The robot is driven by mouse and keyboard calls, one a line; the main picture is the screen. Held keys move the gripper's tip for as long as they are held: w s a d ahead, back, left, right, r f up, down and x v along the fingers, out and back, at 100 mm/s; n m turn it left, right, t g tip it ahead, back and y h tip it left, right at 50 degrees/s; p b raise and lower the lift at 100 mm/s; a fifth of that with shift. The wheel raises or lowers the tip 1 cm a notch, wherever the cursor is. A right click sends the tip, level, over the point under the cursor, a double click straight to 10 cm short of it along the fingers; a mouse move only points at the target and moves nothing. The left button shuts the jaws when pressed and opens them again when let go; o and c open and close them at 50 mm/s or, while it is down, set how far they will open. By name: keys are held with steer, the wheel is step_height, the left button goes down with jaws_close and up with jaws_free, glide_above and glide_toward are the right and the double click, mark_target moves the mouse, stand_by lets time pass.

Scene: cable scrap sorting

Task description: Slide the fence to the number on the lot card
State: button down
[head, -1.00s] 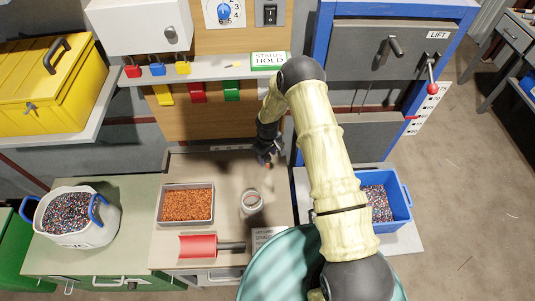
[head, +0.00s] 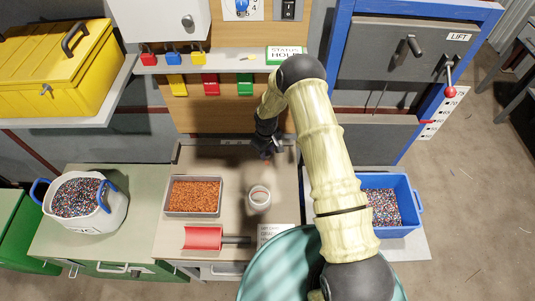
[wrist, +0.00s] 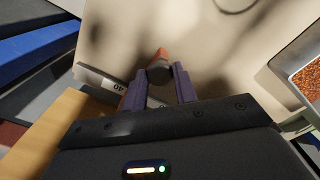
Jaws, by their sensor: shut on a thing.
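My gripper (head: 267,153) is at the back right of the bench, close to the scale strip (head: 238,142) along the back edge. In the wrist view, my gripper's purple fingers (wrist: 159,82) are shut on a dark grey knob (wrist: 159,72) with an orange-red piece (wrist: 160,54) behind it; it looks like the fence, mostly hidden. The scale strip (wrist: 98,79) shows a "40" beside the fingers. The lot card (head: 272,232) lies at the bench's front right, partly covered by a teal round thing; its number is too small to read.
A white tub (head: 100,222) is at left, a blue bin (head: 412,226) at right. The back left of the bench is clear.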

steer(key=shift+w+a, duration=0.1)
steer(key=shift+a, duration=0.3)
steer(key=c, duration=1.1)
jaws_free()
steer(key=shift+r, duration=0.15)
step_height(320, 180, up, 17)
steer(key=b, duration=0.3)
steer(key=shift+b, duration=0.4)
steer(key=shift+r, duration=0.1)
